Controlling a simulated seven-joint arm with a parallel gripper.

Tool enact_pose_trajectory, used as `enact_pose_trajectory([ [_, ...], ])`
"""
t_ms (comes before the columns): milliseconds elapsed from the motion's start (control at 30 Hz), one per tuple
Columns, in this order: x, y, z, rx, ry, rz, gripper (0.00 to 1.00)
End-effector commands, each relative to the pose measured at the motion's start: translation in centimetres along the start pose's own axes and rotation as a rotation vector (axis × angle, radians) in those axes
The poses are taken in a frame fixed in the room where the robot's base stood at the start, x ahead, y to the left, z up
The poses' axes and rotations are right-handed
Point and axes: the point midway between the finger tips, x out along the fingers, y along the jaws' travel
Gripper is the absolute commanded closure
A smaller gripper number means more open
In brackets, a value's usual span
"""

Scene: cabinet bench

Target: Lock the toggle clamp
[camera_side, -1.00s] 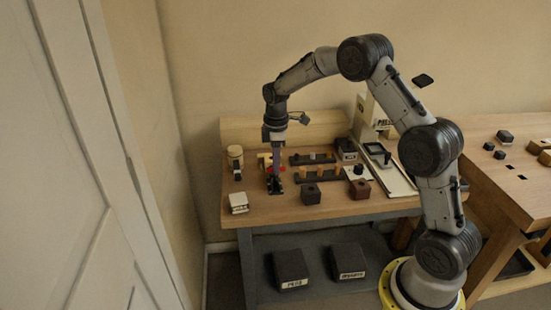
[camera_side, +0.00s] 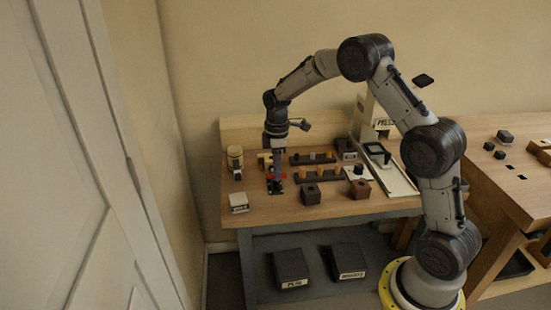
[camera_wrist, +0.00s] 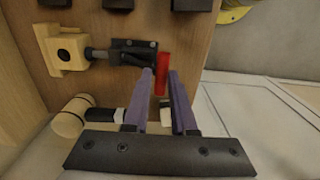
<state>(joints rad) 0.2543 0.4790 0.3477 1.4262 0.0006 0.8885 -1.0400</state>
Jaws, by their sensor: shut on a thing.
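The toggle clamp (camera_wrist: 137,52) has a dark base and a rod pointing left toward a pale wooden block (camera_wrist: 64,50) with a dark round spot. Its red handle (camera_wrist: 162,73) lies between the purple fingertips of my gripper (camera_wrist: 160,72), which is shut on it. In the side view, my gripper (camera_side: 277,175) points down at the clamp near the left of the bench, with red showing at its fingertips. The fingers hide part of the clamp there.
A mallet-like piece (camera_wrist: 70,118) with a pale head lies near the fingers in the wrist view. A white box (camera_side: 239,202) sits front left on the bench (camera_side: 255,213). A dark rack (camera_side: 318,174) and dark block (camera_side: 310,194) stand to the right.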

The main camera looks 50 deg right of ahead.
Motion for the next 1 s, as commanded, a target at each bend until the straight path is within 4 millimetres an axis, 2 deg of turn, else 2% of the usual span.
enact_pose_trajectory([
  [400,1.5,-1.1,0.1,0.000,-0.004,-0.004,0.91],
  [767,1.6,-1.0,0.1,0.000,-0.003,-0.001,0.91],
  [1000,2.5,-1.5,0.1,0.000,-0.003,-0.001,0.91],
])
